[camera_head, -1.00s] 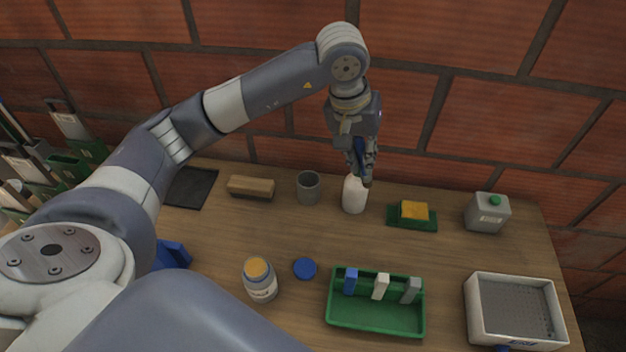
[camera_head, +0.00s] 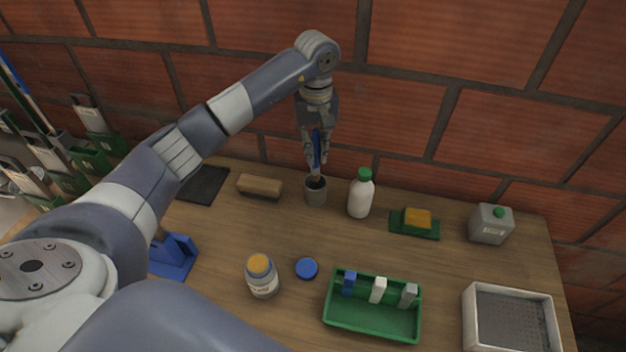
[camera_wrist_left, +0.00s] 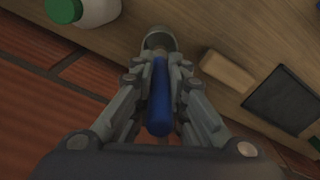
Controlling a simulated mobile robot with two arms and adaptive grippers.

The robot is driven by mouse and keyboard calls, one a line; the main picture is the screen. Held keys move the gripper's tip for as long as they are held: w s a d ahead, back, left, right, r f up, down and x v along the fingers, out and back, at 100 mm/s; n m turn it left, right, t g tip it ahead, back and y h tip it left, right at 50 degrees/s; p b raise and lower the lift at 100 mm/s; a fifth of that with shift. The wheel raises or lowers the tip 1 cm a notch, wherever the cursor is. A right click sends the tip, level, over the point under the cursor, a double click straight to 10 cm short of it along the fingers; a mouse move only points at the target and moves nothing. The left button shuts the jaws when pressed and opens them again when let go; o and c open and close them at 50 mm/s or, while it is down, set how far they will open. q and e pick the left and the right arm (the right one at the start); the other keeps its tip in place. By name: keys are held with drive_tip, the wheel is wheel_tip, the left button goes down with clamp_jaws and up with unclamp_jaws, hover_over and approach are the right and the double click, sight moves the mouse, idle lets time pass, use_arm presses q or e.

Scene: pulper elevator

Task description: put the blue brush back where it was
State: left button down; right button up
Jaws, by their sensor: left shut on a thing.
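My left gripper (camera_head: 316,163) is shut on the blue brush (camera_head: 317,150), holding it upright by its blue handle. The handle also shows between the fingers in the left wrist view (camera_wrist_left: 159,98). The grey cup (camera_head: 316,195) stands on the table directly below the fingers. The lower end of the brush is at the cup's mouth and appears to reach into it; how deep it goes is hidden. In the left wrist view the cup (camera_wrist_left: 158,38) lies just past the fingertips. My right gripper is not in view.
A white bottle with a green cap (camera_head: 361,194) stands close right of the cup. A wooden block (camera_head: 260,186) lies left of it. A sponge on a green pad (camera_head: 416,221), a grey canister (camera_head: 490,224), a jar (camera_head: 262,277) and a green tray (camera_head: 372,320) stand around.

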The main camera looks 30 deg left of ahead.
sight(315, 166)
use_arm(q)
wheel_tip(315, 166, down, 4)
drive_tip(key=shift+p, duration=0.55)
wheel_tip(315, 166, down, 3)
drive_tip(key=shift+f+p, duration=0.1)
drive_tip(key=shift+p, duration=0.5)
drive_tip(key=shift+f+b, duration=0.2)
drive_tip(key=shift+b, duration=0.1)
drive_tip(key=c, duration=1.6)
unclamp_jaws()
drive_tip(key=shift+r, duration=0.15)
